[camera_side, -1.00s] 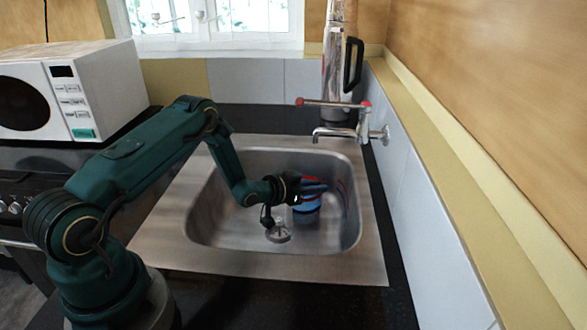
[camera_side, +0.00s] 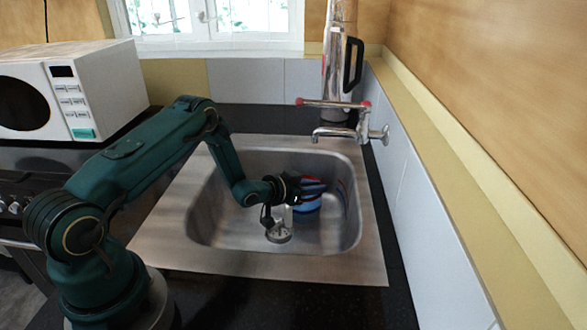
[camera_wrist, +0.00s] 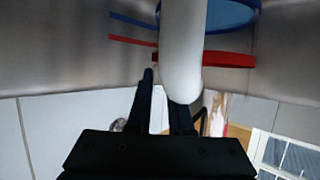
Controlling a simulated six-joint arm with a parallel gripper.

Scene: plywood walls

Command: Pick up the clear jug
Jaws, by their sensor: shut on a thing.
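The clear jug (camera_side: 308,204) stands in the sink, showing blue and red bands; its clear wall is hard to make out against the steel. My gripper (camera_side: 297,190) is at its left side, down inside the sink. In the wrist view a pale, rounded handle-like part of the jug (camera_wrist: 183,50) fills the middle, in front of blue and red bands. My gripper's dark fingers (camera_wrist: 165,100) reach up to this pale part and are shut on it. The exact contact is partly hidden. In the side view the gripper covers part of the jug.
The steel sink (camera_side: 210,215) surrounds the gripper, with a drain (camera_side: 279,234) below it. A tap (camera_side: 335,132) reaches over the back right. A tall metal container (camera_side: 335,75) stands behind it. A tiled wall is on the right, and a microwave (camera_side: 85,92) at left.

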